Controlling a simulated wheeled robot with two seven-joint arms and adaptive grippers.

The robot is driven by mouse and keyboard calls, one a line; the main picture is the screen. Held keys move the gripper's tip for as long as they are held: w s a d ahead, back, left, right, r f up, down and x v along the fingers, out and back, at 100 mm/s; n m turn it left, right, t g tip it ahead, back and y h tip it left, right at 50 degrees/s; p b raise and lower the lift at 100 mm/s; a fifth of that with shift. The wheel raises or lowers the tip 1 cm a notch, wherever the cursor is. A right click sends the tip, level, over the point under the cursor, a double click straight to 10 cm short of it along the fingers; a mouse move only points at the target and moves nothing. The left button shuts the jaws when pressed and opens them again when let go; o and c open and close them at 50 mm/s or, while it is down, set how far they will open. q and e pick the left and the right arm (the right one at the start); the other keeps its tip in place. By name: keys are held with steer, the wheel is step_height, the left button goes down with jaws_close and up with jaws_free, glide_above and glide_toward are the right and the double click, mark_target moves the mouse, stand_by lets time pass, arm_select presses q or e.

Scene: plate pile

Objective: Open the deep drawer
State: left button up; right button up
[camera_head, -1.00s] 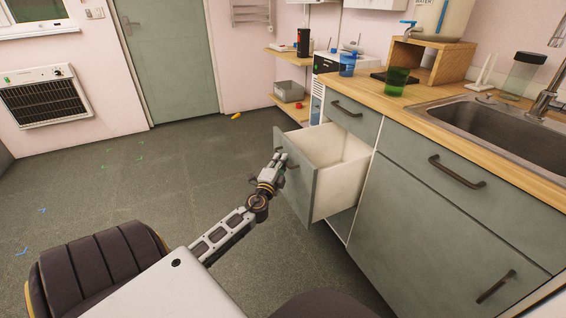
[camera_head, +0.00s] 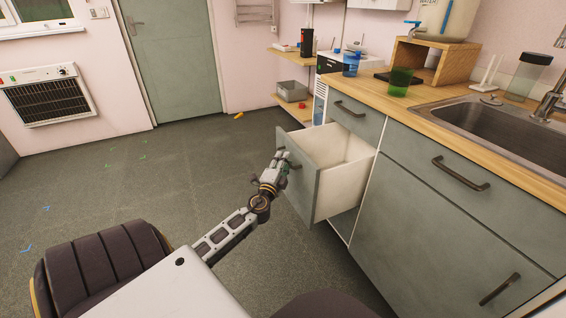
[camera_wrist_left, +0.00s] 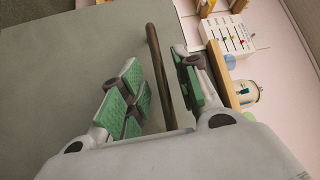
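The deep drawer (camera_head: 335,190) is pulled well out of the grey-green cabinet, and its pale, empty-looking inside shows in the head view. My left gripper (camera_head: 283,160) is at the drawer's front. In the left wrist view, the dark bar handle (camera_wrist_left: 158,70) runs between the green-padded fingers of my left gripper (camera_wrist_left: 160,90). The fingers stand apart, with gaps showing beside the bar, so they are around the handle and not clamped on it. The drawer front (camera_wrist_left: 60,80) fills the left of that view. My right gripper is not in view.
A shallower drawer (camera_head: 355,118) above is shut. The wooden counter (camera_head: 400,103) holds a green cup (camera_head: 400,82), a blue cup (camera_head: 351,64) and a sink (camera_head: 500,125). The floor (camera_head: 170,190) left of the drawer is largely clear. Shelves (camera_head: 292,105) stand behind the drawer.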

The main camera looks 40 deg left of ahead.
arm_select(q)
steer(key=v, duration=1.1)
steer(key=shift+s, duration=0.3)
steer(key=shift+d+f, duration=0.1)
steer(key=shift+d, duration=0.05)
steer(key=shift+s+n, duration=0.1)
steer(key=shift+n, duration=0.2)
stand_by(0.4)
